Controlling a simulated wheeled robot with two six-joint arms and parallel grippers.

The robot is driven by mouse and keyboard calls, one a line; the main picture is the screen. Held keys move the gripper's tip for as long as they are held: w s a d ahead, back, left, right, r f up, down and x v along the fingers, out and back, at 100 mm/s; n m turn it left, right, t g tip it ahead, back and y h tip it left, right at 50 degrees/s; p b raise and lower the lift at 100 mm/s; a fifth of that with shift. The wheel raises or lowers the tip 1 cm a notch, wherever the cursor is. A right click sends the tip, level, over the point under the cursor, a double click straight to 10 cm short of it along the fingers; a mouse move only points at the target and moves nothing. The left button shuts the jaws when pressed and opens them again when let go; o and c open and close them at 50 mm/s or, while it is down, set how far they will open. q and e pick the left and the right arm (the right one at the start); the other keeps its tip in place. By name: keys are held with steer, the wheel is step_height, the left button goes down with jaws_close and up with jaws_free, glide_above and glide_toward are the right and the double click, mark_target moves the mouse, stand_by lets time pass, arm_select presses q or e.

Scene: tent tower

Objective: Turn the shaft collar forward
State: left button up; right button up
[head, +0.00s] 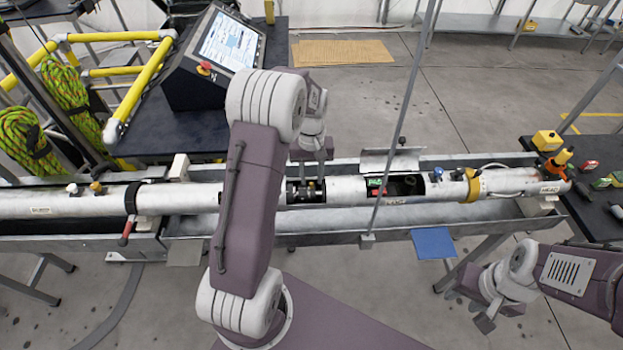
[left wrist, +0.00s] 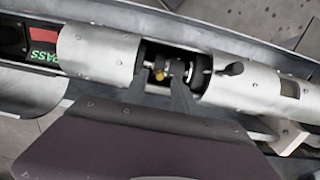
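The shaft collar (left wrist: 171,71) is a small dark ring with a yellowish knob, seated in an open window of the long grey tube (head: 346,190). In the head view the collar area (head: 305,191) is small and dark. My left gripper (head: 309,158) reaches down over this window. In the left wrist view its two dark fingers (left wrist: 169,88) stand apart with the collar at their tips; contact is not clear. My right gripper (head: 467,309) is open and empty at the lower right, away from the tube.
The tube lies in a metal trough (head: 300,238). A thin grey pole (head: 405,100) crosses in front of it. A blue plate (head: 433,243) sits at the trough's front edge. A control screen (head: 228,42) and yellow rails (head: 140,90) stand at the back left.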

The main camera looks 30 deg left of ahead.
arm_select(q)
step_height(320, 180, up, 8)
steer(key=shift+w+a+f, duration=0.15)
stand_by(0.4)
